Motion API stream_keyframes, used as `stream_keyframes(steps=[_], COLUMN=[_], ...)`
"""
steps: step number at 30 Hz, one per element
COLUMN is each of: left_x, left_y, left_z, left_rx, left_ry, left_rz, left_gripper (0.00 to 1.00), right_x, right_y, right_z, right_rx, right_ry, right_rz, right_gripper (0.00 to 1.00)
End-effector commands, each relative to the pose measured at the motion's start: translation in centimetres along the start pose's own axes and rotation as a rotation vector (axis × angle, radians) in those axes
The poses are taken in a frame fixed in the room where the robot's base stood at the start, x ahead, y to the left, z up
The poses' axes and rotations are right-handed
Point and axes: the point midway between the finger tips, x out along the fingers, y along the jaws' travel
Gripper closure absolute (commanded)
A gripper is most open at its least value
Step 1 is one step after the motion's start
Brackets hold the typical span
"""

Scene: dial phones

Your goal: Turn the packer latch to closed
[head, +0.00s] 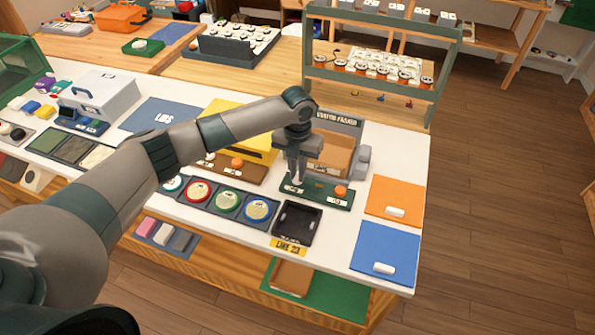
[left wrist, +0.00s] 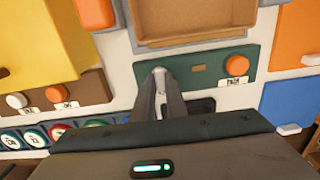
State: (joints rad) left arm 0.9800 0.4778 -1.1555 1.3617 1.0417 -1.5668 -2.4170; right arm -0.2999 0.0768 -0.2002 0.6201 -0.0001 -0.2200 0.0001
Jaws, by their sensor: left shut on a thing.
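The packer (head: 335,121) stands at the right part of the white counter, with a brown tray in its front. A dark green panel (head: 318,191) lies before it, with an orange knob (head: 341,191) on its right half. My left gripper (head: 296,183) points down at the left half of this panel. In the left wrist view its fingers (left wrist: 160,72) are together at the panel's left part, shut on the small packer latch, which they mostly hide. The latch's angle cannot be made out. The orange knob (left wrist: 237,65) is to the right, clear of the fingers. My right gripper is not in view.
A black tray (head: 297,222) sits in front of the panel. Round coloured dials (head: 228,202) are to its left. Orange (head: 396,194) and blue (head: 385,247) plates with white handles lie to the right. A yellow box (head: 238,112) and brown knob panel (head: 232,171) stand left of the packer.

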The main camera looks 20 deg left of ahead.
Motion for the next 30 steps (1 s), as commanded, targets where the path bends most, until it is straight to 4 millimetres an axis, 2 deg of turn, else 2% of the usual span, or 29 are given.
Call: stream_keyframes(steps=[1, 2, 3, 4, 14, 20, 26, 30], left_x=[-0.1, -0.1, -0.1, -0.1, -0.1, -1.1, -3.7, -6.3], left_y=[0.0, 0.0, 0.0, 0.0, 0.0, -0.1, 0.0, 0.0], left_z=[0.1, 0.1, 0.1, 0.1, 0.0, 0.1, 0.1, 0.1], left_rx=[0.001, 0.001, 0.001, 0.001, -0.001, 0.000, 0.000, 0.001], left_ry=[-0.002, -0.002, -0.002, -0.002, -0.001, -0.002, -0.004, -0.005], left_rz=[0.000, 0.000, 0.000, 0.000, 0.000, -0.002, -0.001, 0.000], left_gripper=[1.00, 0.81, 0.71, 0.70, 0.70, 0.70, 0.70, 0.70], right_x=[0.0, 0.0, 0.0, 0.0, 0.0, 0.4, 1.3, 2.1], right_y=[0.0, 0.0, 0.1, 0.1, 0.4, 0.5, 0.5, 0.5], right_z=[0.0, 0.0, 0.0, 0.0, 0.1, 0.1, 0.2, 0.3], right_rx=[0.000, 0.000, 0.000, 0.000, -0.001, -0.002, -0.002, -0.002], right_ry=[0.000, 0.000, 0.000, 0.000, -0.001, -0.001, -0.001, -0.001], right_rz=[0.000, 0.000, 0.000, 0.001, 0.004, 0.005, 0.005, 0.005], right_gripper=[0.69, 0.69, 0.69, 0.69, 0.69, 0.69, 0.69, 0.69])
